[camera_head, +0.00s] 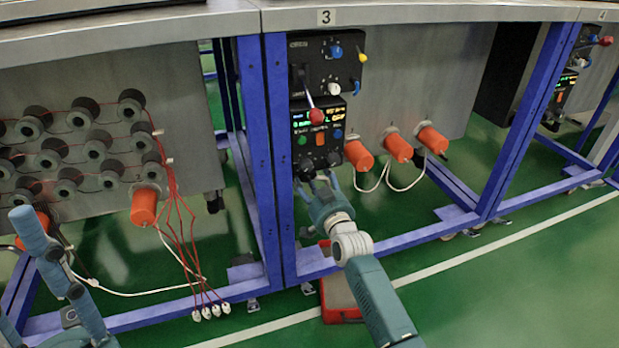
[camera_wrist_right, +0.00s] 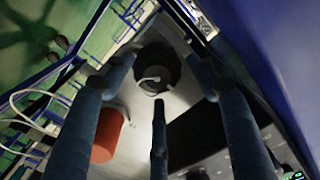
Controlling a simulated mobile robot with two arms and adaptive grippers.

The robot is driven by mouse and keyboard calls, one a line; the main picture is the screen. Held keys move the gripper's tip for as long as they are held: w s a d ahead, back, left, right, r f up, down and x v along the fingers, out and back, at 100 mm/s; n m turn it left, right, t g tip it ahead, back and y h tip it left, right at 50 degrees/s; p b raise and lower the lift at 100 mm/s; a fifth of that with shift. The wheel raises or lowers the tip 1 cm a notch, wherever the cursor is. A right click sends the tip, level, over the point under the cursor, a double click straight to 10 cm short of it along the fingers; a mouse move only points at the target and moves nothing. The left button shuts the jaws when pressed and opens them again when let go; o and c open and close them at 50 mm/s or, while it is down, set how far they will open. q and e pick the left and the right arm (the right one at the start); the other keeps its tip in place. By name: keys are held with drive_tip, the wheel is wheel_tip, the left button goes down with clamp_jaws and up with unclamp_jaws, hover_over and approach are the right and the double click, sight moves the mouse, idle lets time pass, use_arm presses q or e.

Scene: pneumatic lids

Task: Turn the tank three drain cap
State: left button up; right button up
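The tank marked 3 has a grey wall (camera_head: 440,75) with a black control panel (camera_head: 318,90) on its left side. A round black cap (camera_wrist_right: 157,66) with a pale bent piece on its face shows in the right wrist view; I take it for the drain cap. My right gripper (camera_head: 317,178) is below the panel. In the wrist view its three fingers (camera_wrist_right: 158,95) are spread open toward the cap; contact cannot be told. The gripper hides the cap's surroundings in the head view. Part of my left gripper or arm (camera_head: 55,265) shows at lower left; its finger state is unclear.
Orange caps (camera_head: 398,148) with white cords sit right of the panel; one orange cap (camera_wrist_right: 108,135) shows in the wrist view. A blue frame post (camera_head: 280,160) stands close left of my right gripper. A red box (camera_head: 338,300) lies on the green floor.

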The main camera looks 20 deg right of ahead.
drive_tip(key=shift+s+f, duration=0.1)
drive_tip(key=shift+f, duration=0.05)
drive_tip(key=shift+s, duration=0.3)
drive_tip(key=s, duration=1.1)
drive_tip(key=shift+d, duration=0.2)
drive_tip(key=shift+s, duration=0.1)
